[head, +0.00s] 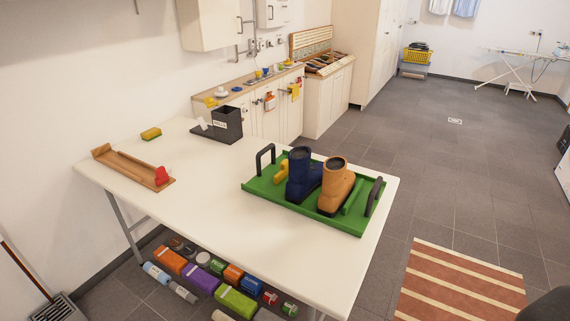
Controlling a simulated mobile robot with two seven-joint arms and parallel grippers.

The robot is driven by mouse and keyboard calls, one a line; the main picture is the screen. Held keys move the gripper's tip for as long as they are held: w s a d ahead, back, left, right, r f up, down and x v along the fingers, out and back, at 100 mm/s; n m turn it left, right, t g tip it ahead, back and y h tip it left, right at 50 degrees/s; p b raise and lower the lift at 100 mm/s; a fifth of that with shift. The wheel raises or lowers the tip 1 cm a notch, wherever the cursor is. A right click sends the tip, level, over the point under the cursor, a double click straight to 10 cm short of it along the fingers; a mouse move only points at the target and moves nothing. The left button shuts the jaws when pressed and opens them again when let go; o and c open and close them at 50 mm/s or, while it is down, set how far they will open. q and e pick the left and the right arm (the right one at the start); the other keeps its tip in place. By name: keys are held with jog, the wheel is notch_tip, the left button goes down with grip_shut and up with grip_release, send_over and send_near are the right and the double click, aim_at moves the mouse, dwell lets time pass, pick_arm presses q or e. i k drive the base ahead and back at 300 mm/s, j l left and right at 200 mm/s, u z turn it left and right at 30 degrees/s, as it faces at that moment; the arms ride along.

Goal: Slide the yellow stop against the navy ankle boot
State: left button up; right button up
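A navy ankle boot (301,176) stands upright on a green tray (262,191) at the right part of the white table. The yellow stop (281,172) is on the tray just left of the navy boot and partly hidden behind it. I cannot tell whether it touches the boot. A tan boot (336,188) stands upright to the right of the navy one. Neither of my grippers shows in the head view.
The tray has dark handles at its left (265,158) and right (375,196) ends. A wooden board with a red piece (162,176) lies at the table's left. A black box (227,124) and a yellow-green sponge (151,133) are at the back. The table's (225,185) middle is clear.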

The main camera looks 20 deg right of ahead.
aim_at(284, 172)
jog(key=k, duration=0.65)
jog(key=u, duration=2.15)
jog(key=k+l, duration=0.15)
jog(key=l, duration=0.2)
jog(key=k+l, duration=0.15)
jog(key=l, duration=0.25)
jog(key=k+l, duration=0.15)
jog(key=l, duration=0.2)
jog(key=k+l, duration=0.2)
jog(key=l, duration=0.15)
jog(key=k+l, duration=0.15)
jog(key=l, duration=0.25)
jog(key=k+l, duration=0.15)
jog(key=l, duration=0.2)
jog(key=k+l, duration=0.15)
jog(key=l, duration=0.2)
jog(key=k+l, duration=0.15)
jog(key=l, duration=0.25)
jog(key=u, duration=0.05)
